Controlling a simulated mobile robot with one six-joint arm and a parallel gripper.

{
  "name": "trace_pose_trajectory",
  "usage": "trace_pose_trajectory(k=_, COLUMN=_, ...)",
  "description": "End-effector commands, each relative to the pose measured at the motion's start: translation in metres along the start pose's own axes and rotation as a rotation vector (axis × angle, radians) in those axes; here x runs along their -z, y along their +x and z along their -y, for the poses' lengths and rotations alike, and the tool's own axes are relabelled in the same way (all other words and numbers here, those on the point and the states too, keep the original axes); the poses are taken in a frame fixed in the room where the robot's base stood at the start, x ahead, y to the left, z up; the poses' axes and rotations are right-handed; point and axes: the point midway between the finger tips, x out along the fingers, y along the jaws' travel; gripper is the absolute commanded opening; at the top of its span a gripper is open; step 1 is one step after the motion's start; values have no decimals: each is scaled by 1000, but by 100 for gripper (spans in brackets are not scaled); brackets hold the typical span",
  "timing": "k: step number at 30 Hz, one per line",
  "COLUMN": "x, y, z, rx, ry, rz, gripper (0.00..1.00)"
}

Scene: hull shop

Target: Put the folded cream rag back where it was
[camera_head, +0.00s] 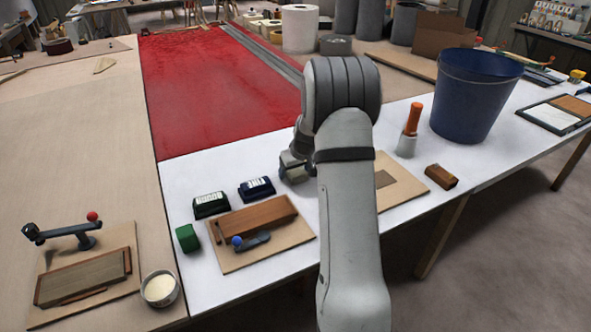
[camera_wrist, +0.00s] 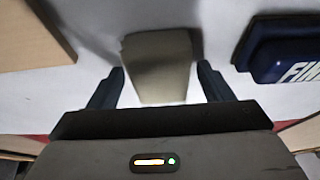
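The folded cream rag (camera_wrist: 158,85) lies on the white table top in the wrist view, a small squarish pad in shadow. My gripper (camera_wrist: 160,68) is open, with one finger on each side of the rag and a narrow gap of white showing on both sides. In the head view my gripper (camera_head: 291,163) is low over the white table, just right of the dark blue labelled block (camera_head: 257,188). My arm hides much of that spot there. I cannot tell whether the fingers touch the table.
The blue block (camera_wrist: 285,52) is close right of my gripper in the wrist view; a tan board (camera_wrist: 30,40) is at left.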

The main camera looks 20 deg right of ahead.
Motion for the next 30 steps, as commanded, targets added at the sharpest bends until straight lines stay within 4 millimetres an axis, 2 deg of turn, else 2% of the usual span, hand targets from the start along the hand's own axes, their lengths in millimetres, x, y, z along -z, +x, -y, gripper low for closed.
trace_pose_trajectory(k=11, x=2, y=-6, z=0, rx=0, ry=-1, rz=-1, gripper=76)
trace_pose_trajectory(k=14, x=2, y=-22, z=0, rx=-1, ry=-2, rz=-3, gripper=76)
trace_pose_trajectory(k=24, x=2, y=-94, z=1, rx=-1, ry=-2, rz=-3, gripper=76)
trace_pose_trajectory(k=30, x=2, y=-118, z=1, rx=0, ry=-2, rz=-2, gripper=76)
